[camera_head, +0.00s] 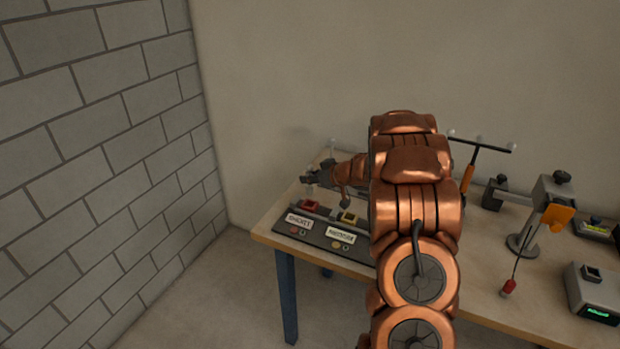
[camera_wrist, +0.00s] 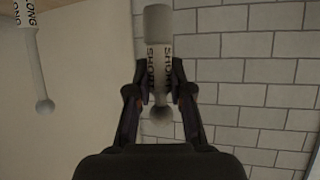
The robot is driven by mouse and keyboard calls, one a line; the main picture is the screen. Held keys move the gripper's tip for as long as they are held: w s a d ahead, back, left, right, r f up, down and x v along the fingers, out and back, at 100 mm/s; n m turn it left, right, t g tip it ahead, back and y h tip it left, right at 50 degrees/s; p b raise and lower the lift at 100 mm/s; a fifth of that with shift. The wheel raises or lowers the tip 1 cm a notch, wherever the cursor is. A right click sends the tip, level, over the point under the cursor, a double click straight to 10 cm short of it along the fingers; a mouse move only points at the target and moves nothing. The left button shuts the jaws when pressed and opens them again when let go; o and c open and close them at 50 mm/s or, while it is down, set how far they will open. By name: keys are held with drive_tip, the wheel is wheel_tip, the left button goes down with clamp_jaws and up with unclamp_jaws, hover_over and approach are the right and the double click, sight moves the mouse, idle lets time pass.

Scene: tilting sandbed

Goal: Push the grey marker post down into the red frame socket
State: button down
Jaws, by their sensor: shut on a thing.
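My gripper (camera_head: 308,178) is above the left end of a dark base plate in the head view. In the wrist view my gripper (camera_wrist: 160,95) is shut on a grey marker post (camera_wrist: 158,28) with "SHORT" lettering and a round knob at its lower end. In the head view a small pale part of the post (camera_head: 309,189) shows below the fingers. The red frame socket (camera_head: 308,206) is just beneath, on the base plate (camera_head: 318,238). Whether the post's lower end touches or enters the socket cannot be told.
A second post marked "LONG" (camera_wrist: 33,60) shows at the left of the wrist view. A yellow frame socket (camera_head: 347,218) is right of the red one. White label plates sit in front. A stand with an orange part (camera_head: 556,215) and boxes fill the table's right side.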

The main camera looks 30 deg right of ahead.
sight(312, 193)
drive_tip(key=shift+f+b, duration=2.05)
drive_tip(key=shift+b, duration=0.25)
drive_tip(key=shift+f, duration=1.1)
drive_tip(key=c, duration=1)
unclamp_jaws()
drive_tip(key=shift+o, duration=0.2)
drive_tip(key=v, duration=1.2)
drive_tip(key=shift+r, duration=0.1)
